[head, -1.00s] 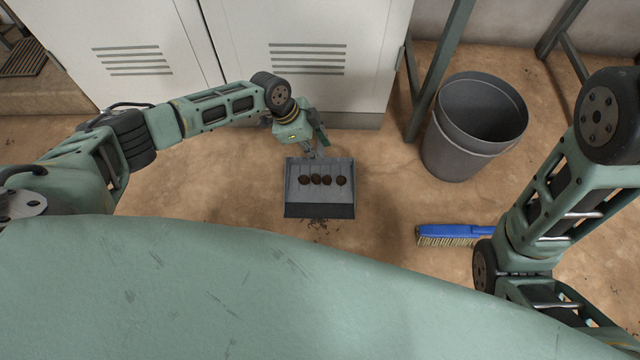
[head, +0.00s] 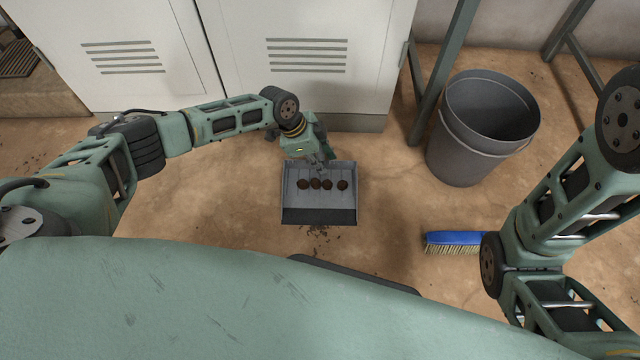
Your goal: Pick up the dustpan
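The dustpan (head: 319,216) is a grey, shallow, open pan flat on the floor in the middle of the head view, with several dark round clumps (head: 316,184) in a row inside. My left gripper (head: 316,160) is at its far edge, pointing down where the handle would be. The gripper's own body hides the handle and most of the fingers, so I cannot tell whether they are closed on it. My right arm comes in at the right, but its gripper is out of view.
A blue brush (head: 454,239) lies on the floor to the right. A grey bucket (head: 464,165) stands behind it, beside a metal frame leg (head: 443,70). White cabinets (head: 309,90) close off the back. Loose dirt (head: 319,231) lies before the pan. Floor left of the pan is clear.

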